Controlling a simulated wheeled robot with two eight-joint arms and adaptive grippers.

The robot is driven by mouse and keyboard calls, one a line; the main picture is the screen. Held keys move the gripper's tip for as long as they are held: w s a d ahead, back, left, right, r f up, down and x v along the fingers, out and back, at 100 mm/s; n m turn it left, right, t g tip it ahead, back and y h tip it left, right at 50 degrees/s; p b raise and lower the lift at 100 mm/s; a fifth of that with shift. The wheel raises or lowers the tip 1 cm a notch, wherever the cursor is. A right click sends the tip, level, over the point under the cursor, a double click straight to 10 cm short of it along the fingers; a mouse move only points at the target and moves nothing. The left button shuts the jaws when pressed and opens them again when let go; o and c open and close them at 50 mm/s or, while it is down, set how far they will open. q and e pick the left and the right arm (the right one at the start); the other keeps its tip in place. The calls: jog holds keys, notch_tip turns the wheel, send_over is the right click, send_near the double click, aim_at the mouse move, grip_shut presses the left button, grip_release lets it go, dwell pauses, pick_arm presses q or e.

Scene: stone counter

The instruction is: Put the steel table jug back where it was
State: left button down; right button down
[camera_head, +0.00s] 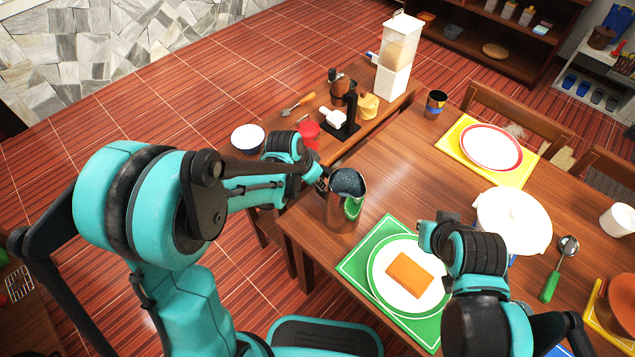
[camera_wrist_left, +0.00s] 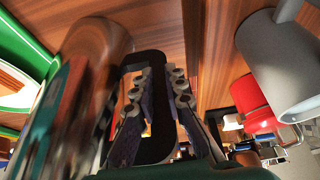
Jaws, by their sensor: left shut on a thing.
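The steel table jug (camera_head: 345,210) is upright near the left corner of the dining table, its shiny side mirroring the wood and a green patch. My left gripper (camera_head: 322,184) is at the jug's left side. In the left wrist view the jug (camera_wrist_left: 95,50) is at the left, and the fingers of my left gripper (camera_wrist_left: 160,95) close around its dark loop handle (camera_wrist_left: 150,62). Whether the jug's base touches the table is unclear. My right gripper (camera_head: 432,236) is above the green-mat setting; its fingers do not show clearly.
A green mat (camera_head: 352,267) with a plate (camera_head: 382,292) and orange block (camera_head: 409,274) lies right of the jug. A narrow side table behind holds a red canister (camera_head: 309,134) and a black stand (camera_head: 350,122). Bare wood lies behind the jug.

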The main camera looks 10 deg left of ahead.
pick_arm(q)
jog(key=c, duration=2)
grip_release()
jog(key=shift+f, duration=0.2)
jog(key=o, duration=0.4)
jog(key=shift+r, duration=0.1)
jog(key=shift+r, duration=0.1)
jog(key=shift+s+a+r, duration=0.1)
jog(key=shift+r, duration=0.25)
jog(key=p+v, duration=0.5)
jog(key=v, duration=0.6)
jog(key=s+a+r+n+t+y, duration=0.1)
jog(key=s+a+r+n, duration=0.1)
jog(key=s, duration=0.2)
jog(key=s+a+r+n+t+y, duration=0.1)
jog(key=s+a+r+n, duration=0.1)
jog(key=s, duration=0.3)
jog(key=s+a+r+n+t, duration=0.1)
jog(key=s+a+r+n, duration=0.1)
jog(key=s+a+n, duration=0.1)
jog(key=shift+s+a+r+t+y, duration=0.1)
jog(key=shift+s+r+t+y, duration=0.25)
jog(key=shift+s, duration=0.4)
